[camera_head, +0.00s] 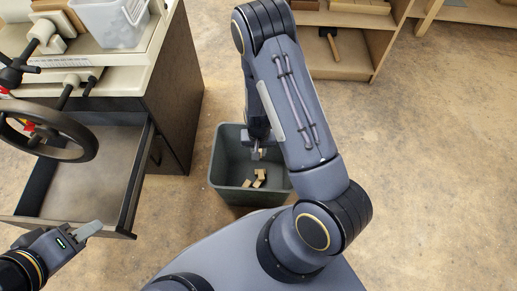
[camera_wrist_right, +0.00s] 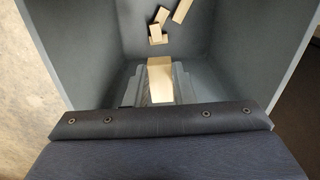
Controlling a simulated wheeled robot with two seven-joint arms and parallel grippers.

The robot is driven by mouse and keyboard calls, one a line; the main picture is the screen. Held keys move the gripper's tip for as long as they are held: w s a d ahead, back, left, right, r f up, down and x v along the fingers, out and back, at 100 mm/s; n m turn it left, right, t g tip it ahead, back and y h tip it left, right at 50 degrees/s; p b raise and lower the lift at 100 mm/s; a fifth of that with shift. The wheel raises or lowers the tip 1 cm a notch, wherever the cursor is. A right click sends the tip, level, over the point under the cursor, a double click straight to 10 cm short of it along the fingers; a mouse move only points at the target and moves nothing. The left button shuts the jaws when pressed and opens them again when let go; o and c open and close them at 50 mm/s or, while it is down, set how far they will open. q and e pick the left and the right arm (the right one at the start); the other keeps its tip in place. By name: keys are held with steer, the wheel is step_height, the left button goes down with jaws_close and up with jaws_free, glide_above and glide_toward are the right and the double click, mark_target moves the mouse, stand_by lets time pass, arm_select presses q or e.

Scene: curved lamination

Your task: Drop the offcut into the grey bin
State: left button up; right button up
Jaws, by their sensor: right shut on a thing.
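The grey bin (camera_head: 230,193) stands on the floor in front of my base, beside the dark cabinet. My right gripper (camera_head: 257,153) points down inside the bin's opening and is mostly hidden by my arm in the head view. In the right wrist view, it is shut on the offcut (camera_wrist_right: 160,76), a pale wooden block. The bin's grey wall (camera_wrist_right: 240,45) surrounds the gripper there. My left gripper (camera_head: 88,230) is at the lower left, near the open drawer, with no object seen at its tips; its finger gap does not show.
Several small wood pieces (camera_head: 259,178) lie at the bottom of the bin. A dark cabinet (camera_head: 172,85) with an open, empty drawer (camera_head: 80,175) and a black handwheel (camera_head: 50,135) is at the left. Wooden shelving (camera_head: 345,60) stands at the back. The floor at the right is clear.

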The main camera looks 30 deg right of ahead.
steer(key=o, duration=1)
steer(key=shift+o, duration=0.2)
step_height(320, 180, up, 7)
steer(key=p, duration=0.3)
steer(key=shift+r, duration=0.45)
